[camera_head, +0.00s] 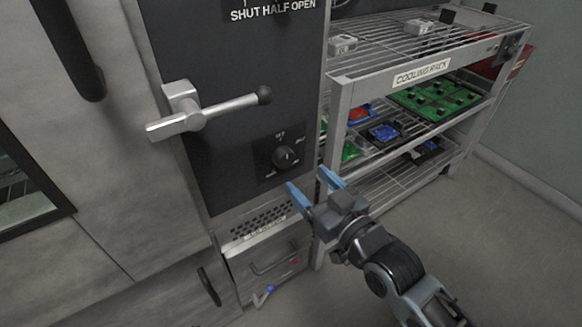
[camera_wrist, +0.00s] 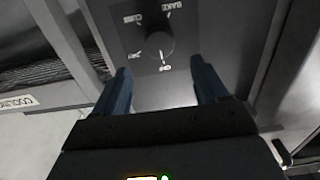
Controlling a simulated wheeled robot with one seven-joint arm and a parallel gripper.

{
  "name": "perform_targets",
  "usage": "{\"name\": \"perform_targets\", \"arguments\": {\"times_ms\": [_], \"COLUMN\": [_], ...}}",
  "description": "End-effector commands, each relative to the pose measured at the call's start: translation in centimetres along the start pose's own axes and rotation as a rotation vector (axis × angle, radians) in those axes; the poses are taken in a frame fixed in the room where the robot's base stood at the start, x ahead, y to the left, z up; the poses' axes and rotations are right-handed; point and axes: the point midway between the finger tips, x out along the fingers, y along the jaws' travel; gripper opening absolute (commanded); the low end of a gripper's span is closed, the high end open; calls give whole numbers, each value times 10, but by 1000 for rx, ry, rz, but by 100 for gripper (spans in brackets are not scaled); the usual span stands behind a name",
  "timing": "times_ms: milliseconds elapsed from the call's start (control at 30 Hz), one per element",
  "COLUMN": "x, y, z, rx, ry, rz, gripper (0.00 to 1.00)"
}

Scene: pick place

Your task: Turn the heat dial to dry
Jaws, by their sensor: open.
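The heat dial (camera_head: 286,157) is a round black knob on a dark square plate, low on the front of the dark oven panel (camera_head: 228,85). In the wrist view the dial (camera_wrist: 159,45) sits ahead of my fingers, with white lettering around it; one label reads BAKE and the others are hard to read.
A metal lever handle (camera_head: 208,112) juts from the panel above left of the dial. A wire cooling rack (camera_head: 420,71) with green and blue boards stands close on the right. Below the panel are a vent (camera_head: 262,222) and a drawer with a handle. Floor at right is clear.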

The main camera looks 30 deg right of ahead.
Motion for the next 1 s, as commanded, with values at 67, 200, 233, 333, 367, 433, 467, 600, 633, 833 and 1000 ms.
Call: {"name": "perform_targets", "arguments": {"times_ms": [67, 200, 233, 333, 367, 433, 467, 600, 633, 833, 1000], "x": [8, 28, 32, 48, 52, 60, 63, 72, 73, 74, 74], "y": [0, -1, -1, -2, -2, -1, -1, -1, -1, 0, 0], "z": [-1, -1, -1, -1, -1, -1, -1, -1, -1, 0, -1], "rx": [1, 3, 2, 1, 2, 1, 1, 1, 1, 0, 0], "ry": [1, 3, 3, 2, 2, 2, 3, 1, 1, 0, 0], "rz": [-1, -2, -2, -2, -2, -2, -2, -1, -1, 0, 0], "gripper": [73, 73, 73, 73, 73, 73, 73, 73, 73, 73, 65]}}
